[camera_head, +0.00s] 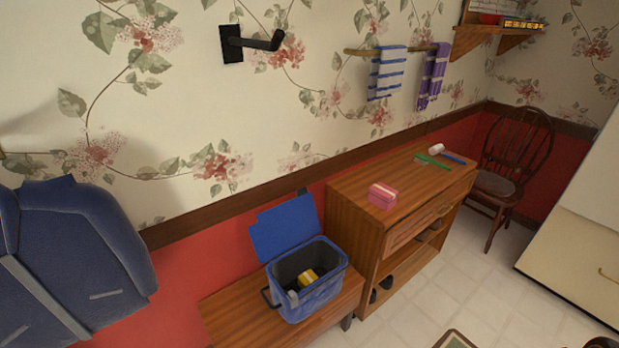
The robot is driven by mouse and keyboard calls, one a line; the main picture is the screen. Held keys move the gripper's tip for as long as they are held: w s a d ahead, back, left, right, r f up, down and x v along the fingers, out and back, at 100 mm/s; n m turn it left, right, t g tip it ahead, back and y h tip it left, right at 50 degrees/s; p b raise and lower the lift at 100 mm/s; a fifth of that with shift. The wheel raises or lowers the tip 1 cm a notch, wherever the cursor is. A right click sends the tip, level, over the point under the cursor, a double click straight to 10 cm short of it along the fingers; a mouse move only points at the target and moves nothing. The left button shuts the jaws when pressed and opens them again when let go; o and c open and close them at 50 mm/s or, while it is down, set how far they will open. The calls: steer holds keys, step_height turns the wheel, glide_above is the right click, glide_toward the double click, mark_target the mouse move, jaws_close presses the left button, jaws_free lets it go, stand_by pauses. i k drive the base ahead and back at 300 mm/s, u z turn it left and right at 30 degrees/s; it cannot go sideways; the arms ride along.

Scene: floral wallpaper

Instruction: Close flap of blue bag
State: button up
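The blue bag (318,297) stands on a low wooden bench, below the middle of the picture. Its flap (284,229) is open and stands up at the back, leaning toward the wall. The dark inside of the bag shows, with a small yellow item (308,277) in it. A dark handle sticks out at the bag's left side. My gripper is not recognisable in this view.
The bench (232,318) adjoins a taller wooden cabinet (345,212) holding a pink box (381,195). A blue jacket (70,255) hangs at left. Tiled floor (420,300) lies open in front. A dark shape at the bottom right edge is unclear.

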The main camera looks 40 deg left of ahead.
mark_target(281, 227)
steer(key=u, duration=0.35)
steer(key=i, duration=0.9)
steer(key=u, duration=1.45)
steer(key=i, duration=0.65)
steer(key=u, duration=0.65)
